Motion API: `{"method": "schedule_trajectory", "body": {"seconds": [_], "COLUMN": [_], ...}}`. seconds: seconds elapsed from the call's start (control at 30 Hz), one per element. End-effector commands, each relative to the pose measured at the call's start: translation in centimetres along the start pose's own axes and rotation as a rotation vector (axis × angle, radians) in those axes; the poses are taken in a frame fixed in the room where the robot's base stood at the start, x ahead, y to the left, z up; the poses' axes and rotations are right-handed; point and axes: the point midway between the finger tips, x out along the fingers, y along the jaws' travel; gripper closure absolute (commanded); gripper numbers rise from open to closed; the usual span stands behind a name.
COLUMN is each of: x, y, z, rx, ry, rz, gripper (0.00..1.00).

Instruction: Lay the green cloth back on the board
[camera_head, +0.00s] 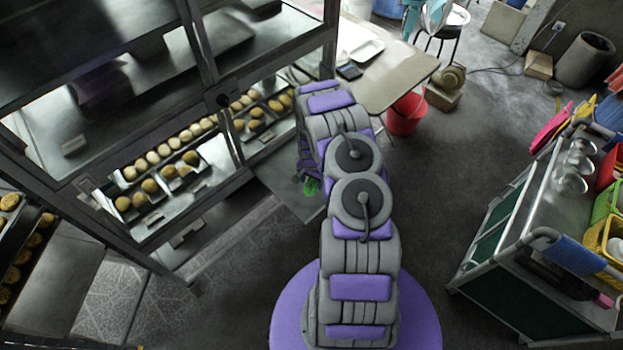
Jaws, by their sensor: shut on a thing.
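My arm reaches away from me, up the picture, and hides most of my gripper (307,180), which shows only as a small dark shape left of the arm.
A glass display case (190,225) with trays of buns stands on the left. A beige table (408,75) and a red bucket (406,114) are at the back. A metal cart (545,215) is at the right. The floor (455,160) between is clear.

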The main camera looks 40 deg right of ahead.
Motion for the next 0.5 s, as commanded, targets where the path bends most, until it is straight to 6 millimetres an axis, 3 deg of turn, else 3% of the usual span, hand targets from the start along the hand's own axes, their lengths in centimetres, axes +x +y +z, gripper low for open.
{"method": "schedule_trajectory", "body": {"seconds": [0.2, 0.5], "x": [0.3, 1.0], "y": [-1.5, -1.8], "z": [-2.6, -3.4], "rx": [-0.001, 0.001], "ry": [0.002, 0.000], "rz": [-0.002, 0.002], "gripper": [0.59, 0.59]}}
